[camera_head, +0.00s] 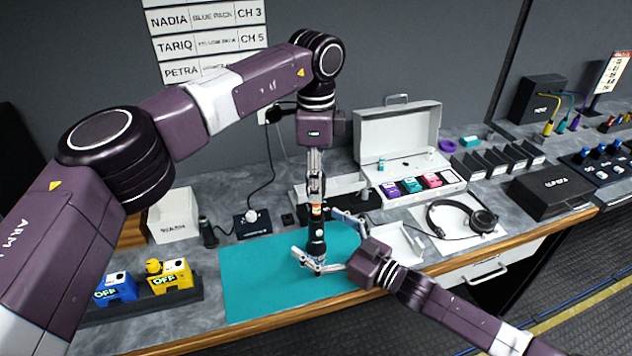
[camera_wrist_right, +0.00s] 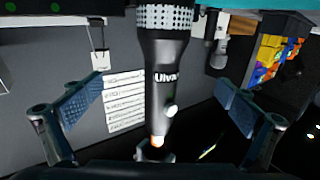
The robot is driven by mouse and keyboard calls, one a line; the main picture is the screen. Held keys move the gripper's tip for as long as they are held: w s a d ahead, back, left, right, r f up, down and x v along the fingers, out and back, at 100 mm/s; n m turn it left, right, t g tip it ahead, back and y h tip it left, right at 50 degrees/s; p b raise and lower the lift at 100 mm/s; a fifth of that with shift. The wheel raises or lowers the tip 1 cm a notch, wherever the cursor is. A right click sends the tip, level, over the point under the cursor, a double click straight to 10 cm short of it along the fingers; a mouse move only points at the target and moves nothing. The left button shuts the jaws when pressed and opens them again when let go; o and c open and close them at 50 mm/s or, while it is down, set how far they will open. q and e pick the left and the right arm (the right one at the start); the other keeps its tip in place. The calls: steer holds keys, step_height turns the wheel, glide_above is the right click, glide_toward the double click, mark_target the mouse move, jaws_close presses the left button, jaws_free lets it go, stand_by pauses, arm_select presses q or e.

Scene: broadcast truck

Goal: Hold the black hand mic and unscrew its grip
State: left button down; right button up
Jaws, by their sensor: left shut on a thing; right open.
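The black hand mic (camera_head: 317,236) hangs roughly upright above the teal mat (camera_head: 262,275). My left gripper (camera_head: 316,198) reaches down from above and is shut on its upper end, near an orange band. My right gripper (camera_head: 328,240) comes in from the right and is open, its fingers spread to either side of the mic. In the right wrist view the mic (camera_wrist_right: 163,85) stands between the two fingers, with a gap on each side. Its silver mesh shows at the top of that view, lettering on the dark body, and an orange band at the far end.
Headphones (camera_head: 462,218) and a white tray (camera_head: 400,245) lie right of the mat. An open white case (camera_head: 398,140) with coloured packs stands behind. Blue and yellow packs (camera_head: 170,276) sit in a dark holder on the left. The mat's left part is clear.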

steer(key=shift+d, duration=0.1)
arm_select(q)
steer(key=shift+r+p, duration=0.6)
steer(key=shift+r, duration=0.05)
arm_select(e)
steer(key=shift+v, duration=1.3)
arm_select(q)
steer(key=shift+r+p, duration=1.15)
steer(key=shift+p, duration=0.05)
arm_select(e)
steer(key=v, duration=0.8)
steer(key=shift+s, duration=0.2)
